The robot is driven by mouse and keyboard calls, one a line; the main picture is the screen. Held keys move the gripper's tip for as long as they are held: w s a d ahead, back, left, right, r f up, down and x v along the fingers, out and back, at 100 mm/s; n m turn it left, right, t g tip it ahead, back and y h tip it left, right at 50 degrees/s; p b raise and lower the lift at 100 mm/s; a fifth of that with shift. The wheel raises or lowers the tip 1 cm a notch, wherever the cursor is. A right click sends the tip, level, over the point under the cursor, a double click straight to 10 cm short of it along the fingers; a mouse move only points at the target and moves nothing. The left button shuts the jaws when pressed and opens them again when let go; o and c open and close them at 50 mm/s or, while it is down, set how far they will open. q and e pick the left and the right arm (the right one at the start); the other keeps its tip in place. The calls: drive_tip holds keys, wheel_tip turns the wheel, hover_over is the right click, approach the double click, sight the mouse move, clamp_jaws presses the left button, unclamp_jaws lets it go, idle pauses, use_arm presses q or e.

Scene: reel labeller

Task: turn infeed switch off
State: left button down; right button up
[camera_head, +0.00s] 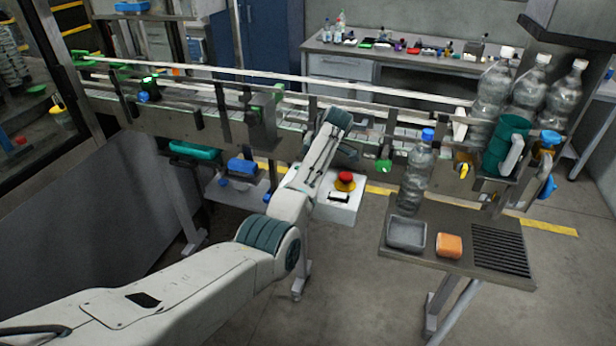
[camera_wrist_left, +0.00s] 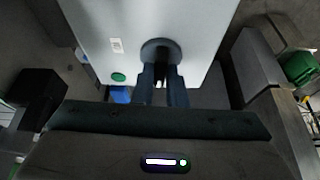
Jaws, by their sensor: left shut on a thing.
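In the left wrist view, a pale panel (camera_wrist_left: 195,25) carries a dark round knob (camera_wrist_left: 160,46), which looks like the infeed switch. A green button (camera_wrist_left: 118,77) and a small white plate (camera_wrist_left: 117,45) are on the same panel. My left gripper (camera_wrist_left: 163,78) is shut on the knob, its two dark fingers close together over it. The knob's setting cannot be read. In the head view my left arm reaches up to the conveyor's front side, and the gripper's fingers and the knob are hidden there. My right gripper is in neither view.
The conveyor (camera_head: 205,118) crosses behind my arm. A white box with a red button (camera_head: 345,177) stands beside my forearm. At right, a side table (camera_head: 455,207) holds a bottle (camera_head: 415,180), a grey tray (camera_head: 406,235) and an orange block (camera_head: 449,245). Floor between is clear.

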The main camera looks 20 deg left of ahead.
use_arm(q)
drive_tip(key=shift+n, duration=0.4)
drive_tip(key=c, duration=1.5)
unclamp_jaws()
drive_tip(key=shift+o, duration=0.2)
drive_tip(key=b+v, duration=0.4)
drive_tip(key=v, duration=0.7)
drive_tip(key=shift+w, duration=0.15)
